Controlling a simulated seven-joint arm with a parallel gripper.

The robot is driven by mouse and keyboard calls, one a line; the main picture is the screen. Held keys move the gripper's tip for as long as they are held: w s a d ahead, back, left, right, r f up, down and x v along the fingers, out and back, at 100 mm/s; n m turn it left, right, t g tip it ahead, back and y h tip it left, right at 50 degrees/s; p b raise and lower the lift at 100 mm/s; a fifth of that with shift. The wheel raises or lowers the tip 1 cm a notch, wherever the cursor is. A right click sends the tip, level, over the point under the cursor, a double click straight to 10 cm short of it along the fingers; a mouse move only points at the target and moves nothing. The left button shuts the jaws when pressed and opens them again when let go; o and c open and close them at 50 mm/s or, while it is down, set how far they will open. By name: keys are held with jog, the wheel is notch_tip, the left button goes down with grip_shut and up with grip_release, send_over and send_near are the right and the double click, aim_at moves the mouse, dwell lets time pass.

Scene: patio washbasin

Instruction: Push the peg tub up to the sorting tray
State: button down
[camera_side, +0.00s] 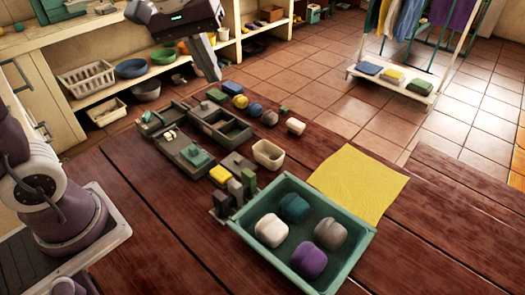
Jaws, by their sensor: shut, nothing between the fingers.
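A small cream open tub (268,156), which looks like the peg tub, stands upright near the middle of the wooden table. A large teal tray (353,248) holding several rolled cloths is just in front of it, with a narrow gap visible. A dark grey compartment tray (236,137) is close behind and left of the tub. I cannot tell for sure which of these is the sorting tray. My gripper (214,78) is shut and empty, pointing down over the far end of the table, behind the tub and apart from it. The tub's contents are not clear.
Grey blocks (243,188) stand left of the tub, by the teal tray. Several small balls and blocks, including a white one (295,127), lie behind it. A yellow cloth (360,182) lies flat to the right.

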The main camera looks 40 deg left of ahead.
jog(key=w+a+f+n+g, duration=0.25)
jog(key=w+f+n, duration=0.25)
jog(key=w+f, duration=0.55)
jog(key=n+y, duration=0.1)
jog(key=n, duration=0.4)
send_over(261, 149)
jog(key=s+d, duration=0.2)
notch_tip(261, 149, down, 17)
jog(key=shift+g, duration=0.45)
jog(key=f, duration=1)
jog(key=shift+w+a+f, duration=0.2)
jog(key=shift+w+a, duration=0.05)
jog(key=shift+a, duration=0.1)
jog(key=a, duration=0.7)
